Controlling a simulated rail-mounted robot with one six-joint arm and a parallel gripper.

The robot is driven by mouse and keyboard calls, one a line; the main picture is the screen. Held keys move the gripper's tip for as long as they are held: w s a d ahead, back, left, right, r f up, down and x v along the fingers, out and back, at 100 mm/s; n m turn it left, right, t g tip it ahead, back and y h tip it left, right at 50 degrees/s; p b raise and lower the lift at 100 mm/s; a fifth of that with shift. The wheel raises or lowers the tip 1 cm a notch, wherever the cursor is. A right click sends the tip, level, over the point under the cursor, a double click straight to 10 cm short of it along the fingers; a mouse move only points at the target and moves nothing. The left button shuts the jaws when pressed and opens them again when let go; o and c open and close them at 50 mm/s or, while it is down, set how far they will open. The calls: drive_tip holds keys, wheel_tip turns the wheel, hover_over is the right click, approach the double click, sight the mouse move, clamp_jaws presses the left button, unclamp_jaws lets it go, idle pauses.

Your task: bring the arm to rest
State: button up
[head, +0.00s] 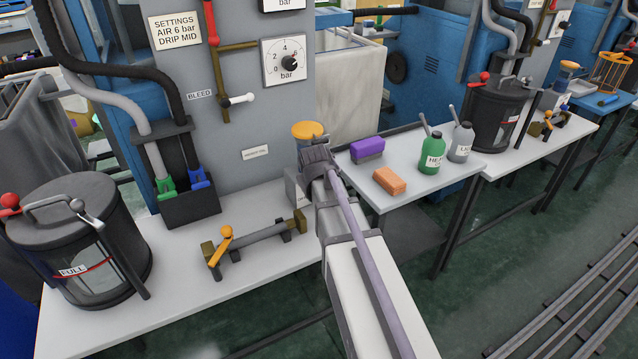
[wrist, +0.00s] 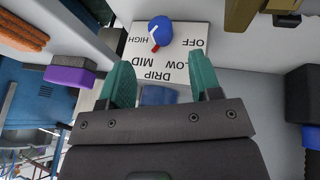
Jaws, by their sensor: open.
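My arm (head: 355,240) reaches from the lower right up to the benches in the head view. My gripper (head: 312,152) is at its far end, over the box with the orange top (head: 308,130) and partly hiding it. In the wrist view my gripper (wrist: 161,75) shows two teal fingers spread apart with nothing held between them. Beyond the fingers is a white drip dial plate (wrist: 185,45), its lettering upside down, reading OFF, LOW, MID, HIGH. Contact with the plate cannot be told.
A valve with an orange handle (head: 226,232) lies on the left bench beside a dark FULL canister (head: 75,235). A purple-topped block (head: 368,148), an orange block (head: 389,181) and a green bottle (head: 432,154) stand on the right bench. The floor at right is open beside rails.

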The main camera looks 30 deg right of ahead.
drive_tip(key=p+v, duration=0.1)
drive_tip(key=v, duration=0.1)
drive_tip(key=shift+s+a+r, duration=0.1)
drive_tip(key=shift+s+r, duration=0.05)
drive_tip(key=shift+r, duration=0.2)
drive_tip(key=s+a+f+g+y, duration=0.25)
drive_tip(key=s+a+g, duration=0.25)
drive_tip(key=s+a, duration=1.1)
wheel_tip(320, 180, up, 15)
drive_tip(key=p, duration=1.3)
drive_tip(key=shift+d+f+m+p, duration=0.25)
drive_tip(key=shift+m+p, duration=0.05)
drive_tip(key=shift+p, duration=0.1)
drive_tip(key=shift+w, duration=0.1)
